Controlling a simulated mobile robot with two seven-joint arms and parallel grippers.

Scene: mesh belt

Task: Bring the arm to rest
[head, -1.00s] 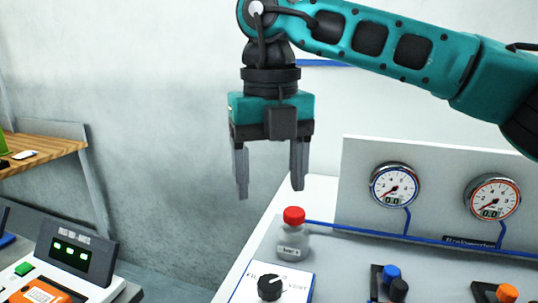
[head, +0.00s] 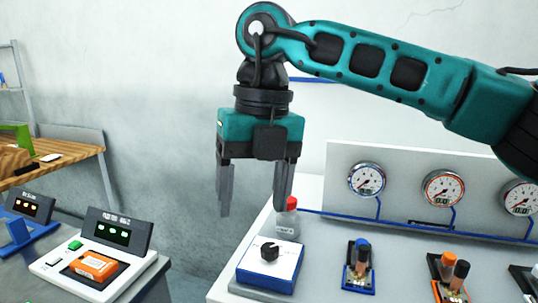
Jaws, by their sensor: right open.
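My right gripper (head: 252,190) hangs from the teal arm that comes in from the right, fingers pointing down. Its jaws are open and nothing is between them. It is in front of and partly over a clear bottle with a red cap (head: 287,222) on the white bench. The right finger covers part of the bottle; whether they touch cannot be told. My left gripper does not show.
The bench holds a blue-edged box with a black knob (head: 269,252), a panel with gauges (head: 367,180) and small valves (head: 360,266). At left are a scale-like device with an orange pack (head: 95,265) and a wooden shelf (head: 75,156). A gap separates bench and left table.

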